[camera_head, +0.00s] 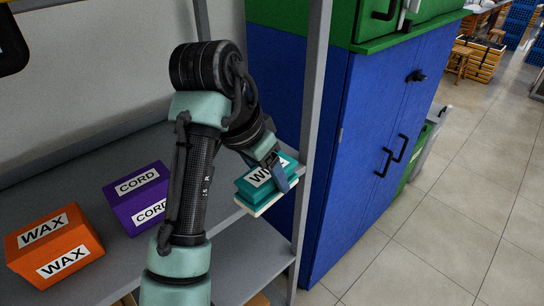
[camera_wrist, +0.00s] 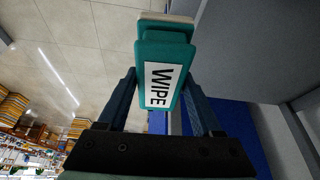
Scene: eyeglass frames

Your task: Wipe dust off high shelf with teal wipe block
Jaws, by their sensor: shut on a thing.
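My gripper (camera_head: 274,172) is shut on the teal wipe block (camera_head: 256,184), which has a white WIPE label and a pale pad on its underside. In the wrist view the block (camera_wrist: 178,48) sits between the two fingers of my gripper (camera_wrist: 161,85), its label facing the camera and its pale pad at the far end. In the head view the block is at the right end of the grey shelf (camera_head: 116,160), near its front edge and the right upright. I cannot tell whether the pad touches the shelf. No dust can be made out.
An orange WAX box (camera_head: 50,245) and a purple CORD box (camera_head: 136,195) stand on the shelf at the left. A grey upright (camera_head: 314,110) rises close right of the block. A blue cabinet (camera_head: 365,140) stands beyond it. Open floor (camera_head: 430,240) lies at the right.

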